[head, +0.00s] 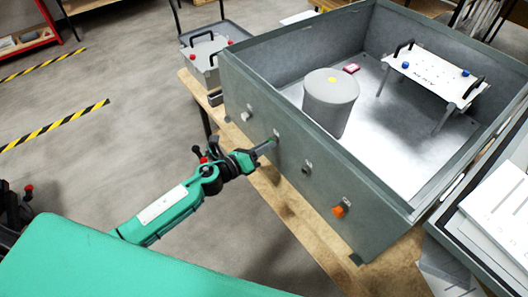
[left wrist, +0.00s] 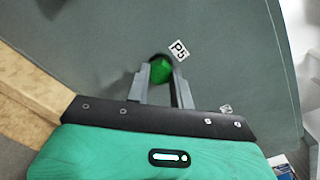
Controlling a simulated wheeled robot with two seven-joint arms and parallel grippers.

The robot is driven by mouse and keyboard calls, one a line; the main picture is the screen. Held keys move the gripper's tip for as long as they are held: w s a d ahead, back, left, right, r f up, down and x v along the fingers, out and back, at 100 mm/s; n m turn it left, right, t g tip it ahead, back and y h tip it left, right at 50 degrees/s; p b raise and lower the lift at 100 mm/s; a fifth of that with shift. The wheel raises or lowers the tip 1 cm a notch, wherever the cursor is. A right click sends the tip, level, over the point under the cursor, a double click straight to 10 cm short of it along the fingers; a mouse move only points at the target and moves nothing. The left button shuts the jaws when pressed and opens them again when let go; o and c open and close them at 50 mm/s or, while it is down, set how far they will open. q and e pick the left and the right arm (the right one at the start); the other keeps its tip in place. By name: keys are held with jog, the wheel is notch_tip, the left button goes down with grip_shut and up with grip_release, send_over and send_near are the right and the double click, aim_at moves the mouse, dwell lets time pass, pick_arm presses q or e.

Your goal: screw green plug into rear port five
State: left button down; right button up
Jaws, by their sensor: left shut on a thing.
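The green plug (left wrist: 161,71) sits between the two fingers of my left gripper (left wrist: 160,80), which is shut on it. The plug is at the grey housing wall (left wrist: 100,45), right beside the P5 label (left wrist: 179,49). A dark rim or shadow shows around its far end; I cannot tell how deep it sits in the port. In the head view my left gripper (head: 264,148) reaches the outer face of the housing (head: 240,95), and the fingers mostly hide the plug. My right gripper is not in view.
On the same wall are a white plug (head: 246,115), a dark port fitting (head: 306,168) and an orange plug (head: 341,209). Inside stand a grey cylinder (head: 330,100) and a white handled plate (head: 433,75). The wooden table edge (head: 275,195) runs below the arm.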

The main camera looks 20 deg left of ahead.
pick_arm(q)
jog(key=m+b, duration=0.1)
jog(key=m, duration=0.4)
jog(key=m+b, duration=0.2)
jog(key=m, duration=0.4)
jog(key=m+b, duration=0.1)
jog(key=m, duration=0.4)
jog(key=shift+d+f+m+h, duration=0.1)
jog(key=shift+f+m+h, duration=0.2)
jog(key=shift+m, duration=0.1)
jog(key=m+b, duration=0.1)
jog(key=m, duration=0.5)
jog(key=shift+m, duration=0.3)
jog(key=c, duration=1.2)
grip_release()
jog(key=shift+r, duration=0.15)
